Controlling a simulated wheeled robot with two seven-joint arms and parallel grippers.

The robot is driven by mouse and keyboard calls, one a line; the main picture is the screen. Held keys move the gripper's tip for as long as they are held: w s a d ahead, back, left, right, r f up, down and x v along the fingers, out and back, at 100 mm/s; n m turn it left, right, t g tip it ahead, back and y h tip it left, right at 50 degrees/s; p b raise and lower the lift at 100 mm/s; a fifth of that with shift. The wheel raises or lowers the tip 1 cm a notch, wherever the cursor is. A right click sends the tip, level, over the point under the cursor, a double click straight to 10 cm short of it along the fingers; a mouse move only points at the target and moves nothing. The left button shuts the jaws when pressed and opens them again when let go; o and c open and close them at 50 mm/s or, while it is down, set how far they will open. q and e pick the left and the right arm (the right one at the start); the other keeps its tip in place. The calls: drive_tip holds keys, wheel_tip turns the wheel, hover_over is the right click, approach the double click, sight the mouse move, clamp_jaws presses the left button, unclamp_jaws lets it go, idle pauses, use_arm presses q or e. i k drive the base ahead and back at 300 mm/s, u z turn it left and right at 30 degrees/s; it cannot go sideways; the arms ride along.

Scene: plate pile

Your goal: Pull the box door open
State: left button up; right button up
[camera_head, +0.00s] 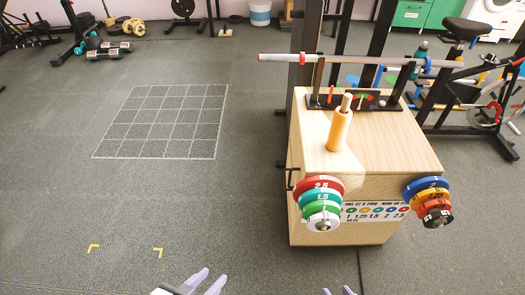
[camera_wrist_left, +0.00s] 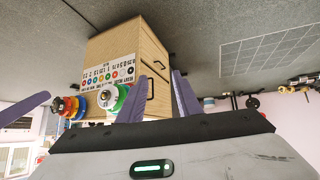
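The light wooden box (camera_head: 380,150) stands right of centre in the head view, with a black handle (camera_head: 290,180) on its left side. In the left wrist view the box (camera_wrist_left: 110,45) appears upside down. Its side face there shows a panel seam and a black handle (camera_wrist_left: 151,89), partly close to a finger in the picture. My left gripper (camera_head: 205,282) is open and empty at the bottom edge, left of and apart from the box; its fingers also show in the left wrist view (camera_wrist_left: 160,80). My right gripper (camera_head: 338,291) barely shows at the bottom edge, fingers apart. The door looks closed.
Coloured weight plates hang on the box front in a left stack (camera_head: 320,200) and a right stack (camera_head: 428,200). A wooden peg (camera_head: 340,125) and a bar (camera_head: 345,60) on a rack are on top. The floor left of the box is clear, with a marked grid (camera_head: 165,120).

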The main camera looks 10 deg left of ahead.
sight(298, 169)
drive_tip(key=u, duration=1.2)
drive_tip(key=i, duration=3.65)
drive_tip(key=z, duration=3.55)
